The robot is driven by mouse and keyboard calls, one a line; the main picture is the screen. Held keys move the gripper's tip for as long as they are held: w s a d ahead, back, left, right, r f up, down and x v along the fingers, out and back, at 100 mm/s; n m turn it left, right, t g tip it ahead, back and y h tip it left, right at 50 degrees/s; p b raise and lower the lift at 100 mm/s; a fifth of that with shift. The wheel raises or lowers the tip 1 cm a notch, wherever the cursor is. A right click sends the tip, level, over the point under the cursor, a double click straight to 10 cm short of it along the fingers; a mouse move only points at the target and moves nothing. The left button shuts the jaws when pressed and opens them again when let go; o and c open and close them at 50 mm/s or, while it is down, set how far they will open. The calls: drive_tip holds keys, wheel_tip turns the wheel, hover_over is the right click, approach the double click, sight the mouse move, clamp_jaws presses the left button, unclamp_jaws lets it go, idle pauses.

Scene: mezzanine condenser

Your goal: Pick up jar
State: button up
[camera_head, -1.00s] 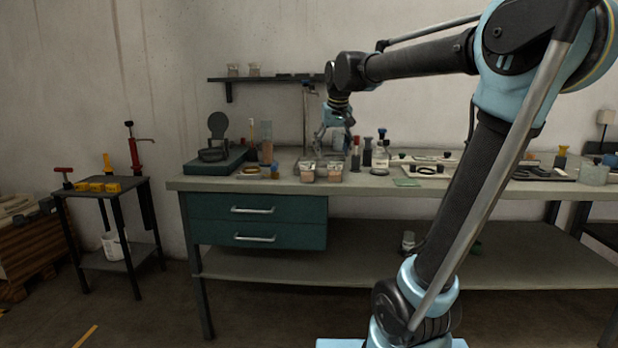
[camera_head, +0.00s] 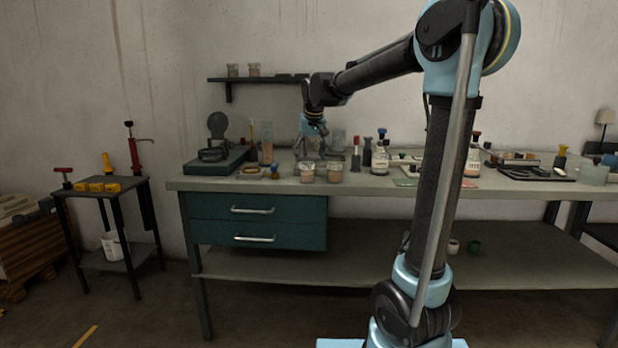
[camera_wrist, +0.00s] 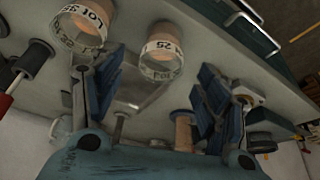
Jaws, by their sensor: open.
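Two small clear jars with pinkish-brown contents and white lettered labels stand at the front of the bench. The left jar (camera_head: 307,172) appears in the wrist view as the nearer jar (camera_wrist: 162,57), ahead of the gap between my fingers. The right jar (camera_head: 334,172) appears in the wrist view as the other jar (camera_wrist: 82,27), outside the gap at upper left. My gripper (camera_head: 311,153) is open and empty, pointing down just behind the left jar. In the wrist view, its blue-padded fingers (camera_wrist: 156,84) are spread wide. The task does not say which jar is meant.
The workbench (camera_head: 370,187) holds a green case (camera_head: 215,163) at left and bottles (camera_head: 381,160) right of the jars. A wall shelf (camera_head: 245,80) is above. Glass vessels stand near my gripper. A cork-coloured spool (camera_wrist: 183,132) lies near the right finger.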

sight(307, 170)
drive_tip(key=shift+x, duration=4)
drive_tip(key=shift+s+a, duration=0.1)
drive_tip(key=c, duration=1.2)
